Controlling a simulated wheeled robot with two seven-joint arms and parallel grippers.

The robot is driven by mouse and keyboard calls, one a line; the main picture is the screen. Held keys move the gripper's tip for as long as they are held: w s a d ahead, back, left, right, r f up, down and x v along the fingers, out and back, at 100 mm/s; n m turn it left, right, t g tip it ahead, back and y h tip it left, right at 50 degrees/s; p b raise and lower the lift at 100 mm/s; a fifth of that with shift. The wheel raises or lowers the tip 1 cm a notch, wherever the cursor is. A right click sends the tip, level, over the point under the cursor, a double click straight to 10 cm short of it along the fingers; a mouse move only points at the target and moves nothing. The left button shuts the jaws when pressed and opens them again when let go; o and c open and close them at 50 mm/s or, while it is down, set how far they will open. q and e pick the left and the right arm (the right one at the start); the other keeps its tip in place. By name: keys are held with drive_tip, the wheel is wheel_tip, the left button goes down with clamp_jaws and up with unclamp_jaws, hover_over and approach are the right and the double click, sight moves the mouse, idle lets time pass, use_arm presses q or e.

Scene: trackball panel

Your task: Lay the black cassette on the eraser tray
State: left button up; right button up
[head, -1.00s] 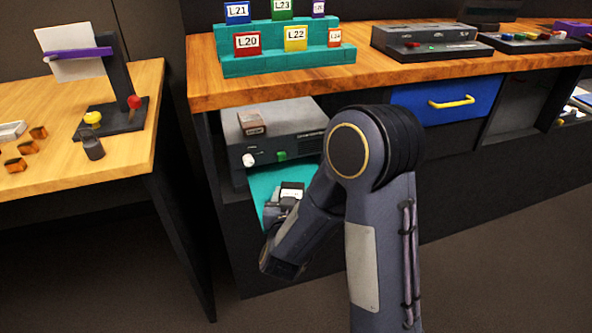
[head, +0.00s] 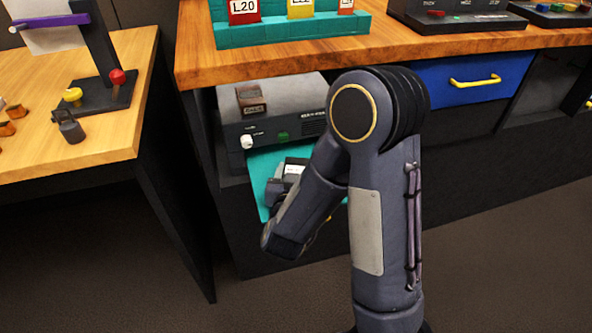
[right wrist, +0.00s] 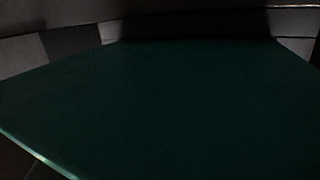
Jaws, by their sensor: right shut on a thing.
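The black cassette (head: 297,163) with a pale label shows in the head view at the end of my right arm, over the teal eraser tray (head: 262,165). My right gripper (head: 284,181) is shut on it; my forearm hides part of the hand and the tray. I cannot tell whether the cassette touches the tray. The tray sticks out from the front of a grey machine (head: 270,132) on the shelf under the counter. The right wrist view shows a dark green surface (right wrist: 160,110), apparently the tray, with no cassette discernible. My left gripper is out of view.
A brown labelled block (head: 251,101) lies on the machine. Its front has a white knob (head: 246,141) and a green button (head: 283,136). The wooden counter (head: 290,60) overhangs the shelf. A blue drawer (head: 472,85) is to the right, a wooden table (head: 100,150) to the left.

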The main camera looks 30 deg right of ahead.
drive_tip(key=o, duration=1)
drive_tip(key=shift+f, duration=0.1)
drive_tip(key=shift+o, duration=0.2)
drive_tip(key=shift+r, duration=0.3)
drive_tip(key=p+v, duration=0.2)
drive_tip(key=v, duration=1)
drive_tip(key=shift+f, duration=0.15)
